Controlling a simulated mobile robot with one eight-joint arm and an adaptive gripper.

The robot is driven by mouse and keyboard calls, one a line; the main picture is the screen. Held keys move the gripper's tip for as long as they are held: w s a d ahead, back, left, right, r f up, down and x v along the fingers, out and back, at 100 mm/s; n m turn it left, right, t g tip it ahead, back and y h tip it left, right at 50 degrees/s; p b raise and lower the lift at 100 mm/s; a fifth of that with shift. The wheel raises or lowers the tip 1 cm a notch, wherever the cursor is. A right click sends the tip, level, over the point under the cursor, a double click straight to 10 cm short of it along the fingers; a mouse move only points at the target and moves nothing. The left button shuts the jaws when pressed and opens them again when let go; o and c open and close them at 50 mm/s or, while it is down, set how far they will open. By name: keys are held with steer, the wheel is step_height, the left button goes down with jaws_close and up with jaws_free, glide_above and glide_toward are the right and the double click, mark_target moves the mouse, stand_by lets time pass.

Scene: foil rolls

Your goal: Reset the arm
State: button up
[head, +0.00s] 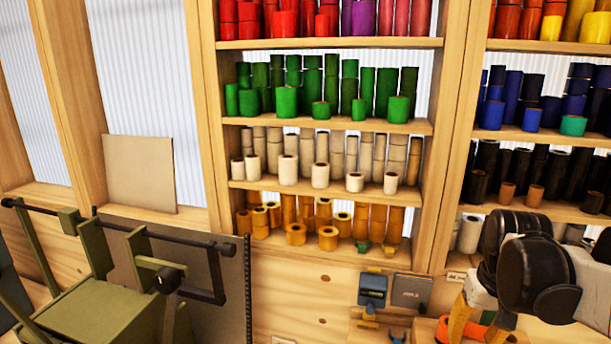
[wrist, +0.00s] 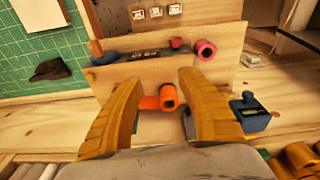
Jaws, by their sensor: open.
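My gripper (wrist: 165,85) is open in the wrist view, with its two yellow-brown fingers spread apart. An orange roll (wrist: 168,98) shows between and beyond the fingers, and I see no contact with it. In the head view, part of my dark arm and gripper (head: 470,318) shows at the lower right, in front of the shelves. Rows of foil rolls stand on the shelves, among them green rolls (head: 287,100), cream rolls (head: 320,175) and golden rolls (head: 296,234).
A blue device (head: 373,289) sits on the ledge below the shelves and also shows in the wrist view (wrist: 249,112). A green frame machine (head: 105,290) stands at the lower left. A pink roll (wrist: 206,49) lies on the wooden stand. A dark cap (wrist: 49,70) lies further left.

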steer(key=s+a+f+n+t+b, duration=0.2)
steer(key=s+a+f+t+b, duration=0.3)
steer(key=a+f+b, duration=0.9)
steer(key=s+b, duration=0.1)
steer(key=s, duration=0.2)
steer(key=shift+s+a+f+n+t, duration=0.15)
steer(key=shift+s+f+n+t, duration=0.15)
steer(key=shift+s+t, duration=0.1)
stand_by(0.8)
